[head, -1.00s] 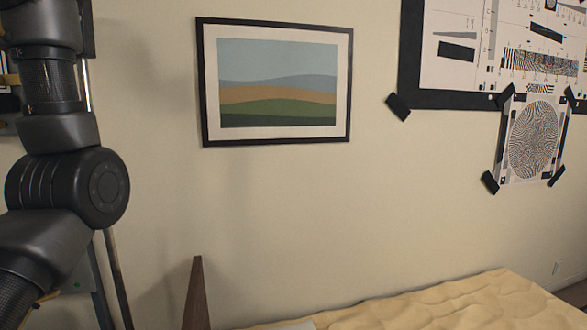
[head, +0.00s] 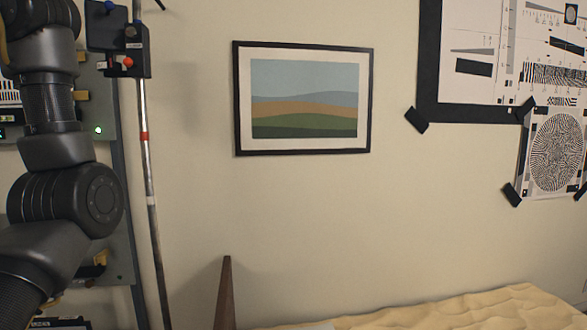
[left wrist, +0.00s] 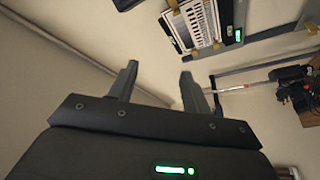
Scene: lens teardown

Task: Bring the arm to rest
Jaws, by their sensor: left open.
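My left arm (head: 62,200) comes in at the left of the head view, bent at a dark round joint. Its gripper is outside the head view. In the left wrist view my left gripper (left wrist: 158,88) has its two dark fingers apart, with nothing between them but the pale wall behind. My right arm and gripper are in neither view.
A framed landscape picture (head: 305,98) and test charts (head: 557,150) hang on the wall. A grey panel (head: 118,180) and a thin upright pole (head: 148,170) stand behind my arm at left. A yellow rumpled cover (head: 480,308) lies low at right. A brown post (head: 225,295) rises beside it.

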